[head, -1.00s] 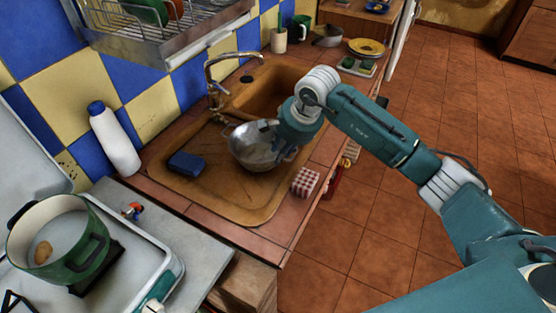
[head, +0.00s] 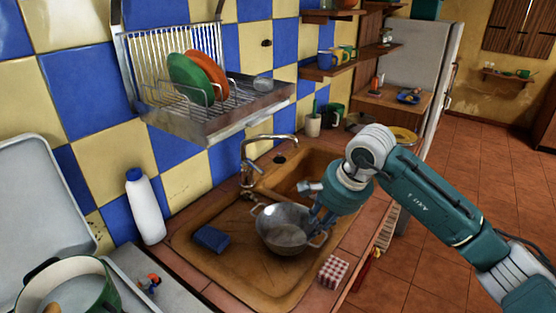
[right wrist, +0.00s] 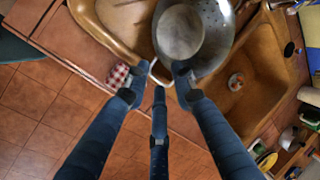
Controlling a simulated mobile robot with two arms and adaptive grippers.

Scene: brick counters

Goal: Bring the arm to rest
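My right arm reaches in from the right in the head view. Its gripper (head: 319,222) is at the right rim of a metal colander (head: 285,232), which sits in the brown sink basin. In the right wrist view the gripper's fingers (right wrist: 162,80) are spread apart, with the colander's handle showing in the gap between their tips. The colander (right wrist: 190,35) also shows there, with holes in its wall. The fingers look open and not clamped on the handle. My left gripper is not in view.
The sink (head: 190,255) holds a blue sponge (head: 210,238); a faucet (head: 262,150) stands behind. A checkered box (head: 333,270) is on the front edge. A white bottle (head: 145,205) and green pot (head: 68,290) are left. A dish rack (head: 215,125) hangs above. Floor at right is clear.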

